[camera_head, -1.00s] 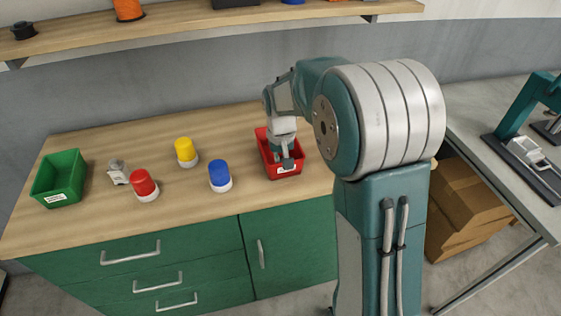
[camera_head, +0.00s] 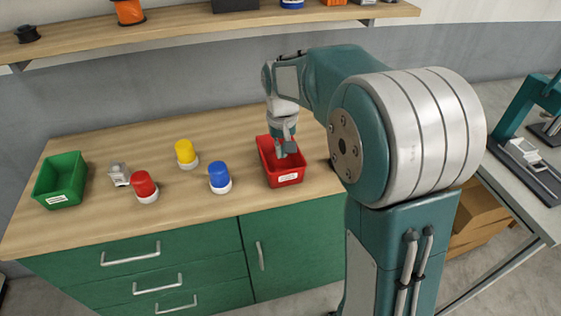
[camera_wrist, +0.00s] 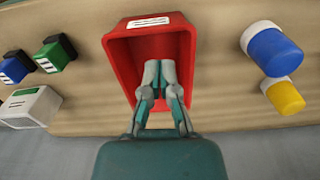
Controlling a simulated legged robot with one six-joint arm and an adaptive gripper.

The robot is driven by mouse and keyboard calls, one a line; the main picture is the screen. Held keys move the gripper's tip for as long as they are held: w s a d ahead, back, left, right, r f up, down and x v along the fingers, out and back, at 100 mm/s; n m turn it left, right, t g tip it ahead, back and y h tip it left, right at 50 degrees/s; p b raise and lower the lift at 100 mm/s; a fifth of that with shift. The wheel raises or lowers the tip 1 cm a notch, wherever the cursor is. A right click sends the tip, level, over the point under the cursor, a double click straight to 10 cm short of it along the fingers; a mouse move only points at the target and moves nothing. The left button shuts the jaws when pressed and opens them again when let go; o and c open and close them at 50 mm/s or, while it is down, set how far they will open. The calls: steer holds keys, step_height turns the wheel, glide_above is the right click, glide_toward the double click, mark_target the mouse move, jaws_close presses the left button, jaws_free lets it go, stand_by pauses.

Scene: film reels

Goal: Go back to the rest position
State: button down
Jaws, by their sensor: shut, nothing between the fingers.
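My gripper (camera_head: 285,149) is shut and empty, above the red bin (camera_head: 285,179) on the wooden worktop. In the wrist view my gripper (camera_wrist: 160,88) points toward the red bin (camera_wrist: 187,22), with the fingertips over its opening. No object shows between the fingers. Part of the bin's inside is hidden behind the gripper.
A blue-capped jar (camera_head: 219,178), a yellow-capped jar (camera_head: 186,153), a red-capped jar (camera_head: 144,187), a small grey object (camera_head: 119,174) and a green bin (camera_head: 61,180) stand left of the red bin. A shelf (camera_head: 190,23) runs along the wall above.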

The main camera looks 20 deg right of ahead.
steer(key=shift+r, duration=1.5)
steer(key=s+r+t, duration=0.2)
steer(key=s, duration=0.9)
steer(key=s+r+t, duration=0.2)
steer(key=s+t, duration=0.1)
steer(key=s, duration=0.9)
steer(key=shift+s+d+r+t, duration=0.2)
steer(key=shift+s+r+t, duration=0.05)
steer(key=shift+r+t, duration=0.1)
